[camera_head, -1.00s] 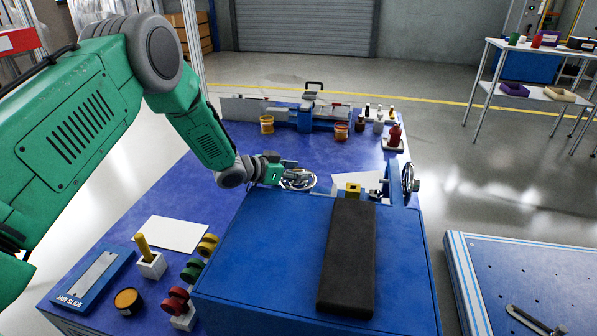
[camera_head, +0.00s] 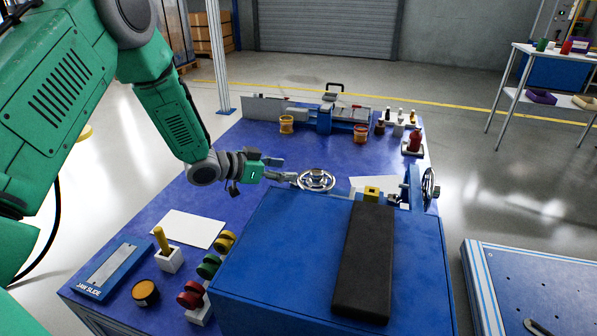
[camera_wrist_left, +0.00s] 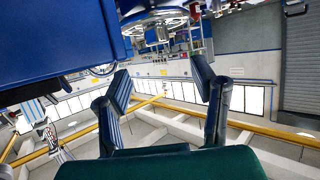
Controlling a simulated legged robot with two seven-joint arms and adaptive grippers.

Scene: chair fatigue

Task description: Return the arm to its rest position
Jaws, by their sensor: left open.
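My left arm comes in from the left in the head view. My left gripper (camera_head: 283,169) is open and empty, left of a silver handwheel (camera_head: 316,180) at the back edge of the blue machine box (camera_head: 290,240). A small gap seems to lie between fingertips and wheel. In the left wrist view the two fingers (camera_wrist_left: 162,85) stand wide apart with nothing between them. The blue machine body (camera_wrist_left: 60,40) fills the upper left there. My right gripper is not in view.
A black pad (camera_head: 364,262) lies on the box. A second handwheel (camera_head: 428,190) stands at the right. A white sheet (camera_head: 180,229), a yellow-handled block (camera_head: 169,258), coloured rings (camera_head: 208,266) and a jaw slide (camera_head: 115,270) lie on the bench's left. A vice-like device and cups stand behind.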

